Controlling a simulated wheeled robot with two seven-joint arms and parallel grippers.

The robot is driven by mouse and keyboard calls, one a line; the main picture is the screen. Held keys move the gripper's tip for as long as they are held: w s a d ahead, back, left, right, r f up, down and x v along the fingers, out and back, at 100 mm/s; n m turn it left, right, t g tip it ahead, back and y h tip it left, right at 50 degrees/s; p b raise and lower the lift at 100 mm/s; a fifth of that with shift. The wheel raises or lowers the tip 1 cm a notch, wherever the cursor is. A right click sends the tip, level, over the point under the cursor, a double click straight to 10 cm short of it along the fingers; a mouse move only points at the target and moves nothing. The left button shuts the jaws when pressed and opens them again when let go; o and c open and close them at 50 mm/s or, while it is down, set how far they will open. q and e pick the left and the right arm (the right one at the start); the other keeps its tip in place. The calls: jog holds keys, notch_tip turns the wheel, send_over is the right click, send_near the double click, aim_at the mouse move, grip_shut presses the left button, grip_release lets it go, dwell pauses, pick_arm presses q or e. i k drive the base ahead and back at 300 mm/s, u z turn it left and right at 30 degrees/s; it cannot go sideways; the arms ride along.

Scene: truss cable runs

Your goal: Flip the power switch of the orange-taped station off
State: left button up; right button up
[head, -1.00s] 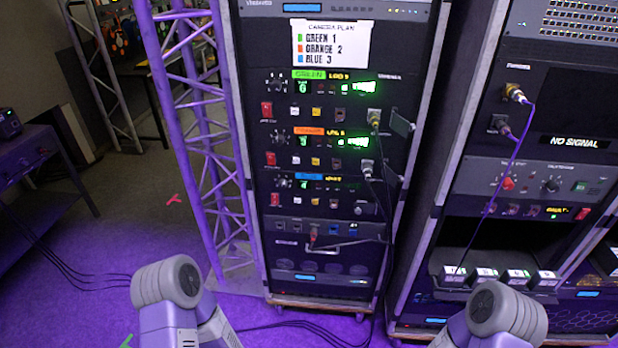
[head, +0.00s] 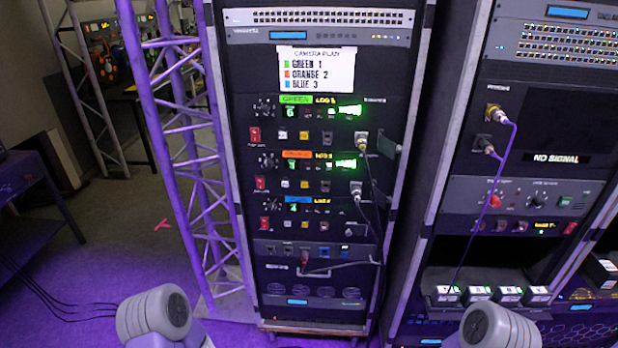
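The orange-taped station (head: 310,169) is the middle of three similar units in the central rack. Its orange tape (head: 296,154) sits at the top of its panel, beside a lit green display (head: 346,163). Its red power switch (head: 260,183) is at the panel's left end; its position is too small to tell. A cable plugs into the right end of this unit. My two arms show only as grey links at the bottom edge, well below and in front of the station. Neither gripper is in view.
The green-taped unit (head: 296,99) is directly above and the blue-taped unit (head: 298,201) directly below, each with its own red switch. A truss (head: 185,140) stands left of the rack. A second rack (head: 545,180) stands at right. Cables hang down the central rack's right side.

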aim_at(260, 180)
jog(key=k, duration=0.7)
jog(key=z, duration=0.6)
jog(key=i, duration=1.75)
jog(key=u, duration=0.75)
